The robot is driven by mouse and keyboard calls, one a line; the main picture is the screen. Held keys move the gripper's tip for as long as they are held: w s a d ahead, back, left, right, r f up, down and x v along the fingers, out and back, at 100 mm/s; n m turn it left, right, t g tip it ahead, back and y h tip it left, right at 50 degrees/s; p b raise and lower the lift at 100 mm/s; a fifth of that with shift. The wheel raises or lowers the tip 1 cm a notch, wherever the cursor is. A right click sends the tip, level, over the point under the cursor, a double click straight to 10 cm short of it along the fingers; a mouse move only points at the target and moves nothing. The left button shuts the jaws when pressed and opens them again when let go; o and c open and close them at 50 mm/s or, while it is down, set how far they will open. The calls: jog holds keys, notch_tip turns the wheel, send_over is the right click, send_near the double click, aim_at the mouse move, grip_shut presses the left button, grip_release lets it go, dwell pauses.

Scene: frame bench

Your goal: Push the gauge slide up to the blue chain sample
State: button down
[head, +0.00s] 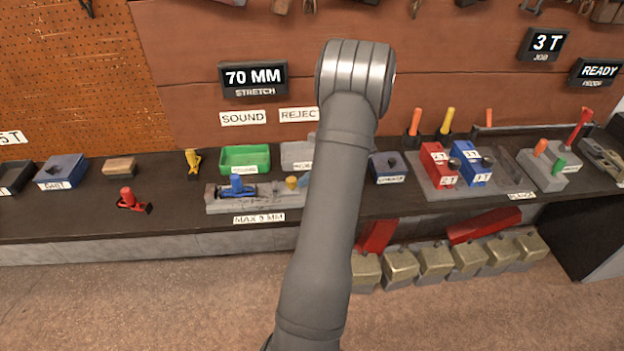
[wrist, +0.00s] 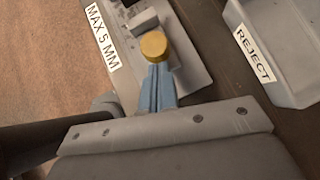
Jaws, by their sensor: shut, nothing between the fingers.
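The gauge slide shows by its yellow round knob (head: 291,182), at the right part of the grey gauge fixture (head: 225,207) in the head view. The blue chain sample (head: 238,186) lies on the fixture to the left of the knob, with a gap between. In the wrist view, the knob (wrist: 153,46) stands just beyond the tips of my gripper (wrist: 158,70). Its blue-grey fingers are shut together and empty. I cannot tell whether the tips touch the knob. The blue sample is not visible there, and my arm hides the gripper in the head view.
A green tray (head: 245,158) and a grey REJECT tray (head: 298,153) stand behind the fixture. A red piece (head: 130,200) and a yellow piece (head: 193,161) lie to the left. Red and blue blocks (head: 473,164) stand to the right. The bench front edge is clear.

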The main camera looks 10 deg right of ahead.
aim_at(277, 186)
jog(key=a, duration=0.6)
jog(key=shift+s+d, duration=0.15)
jog(key=shift+d, duration=0.35)
jog(key=d, duration=0.3)
jog(key=shift+s+d, duration=0.1)
jog(key=shift+s, duration=0.3)
jog(key=v, duration=1)
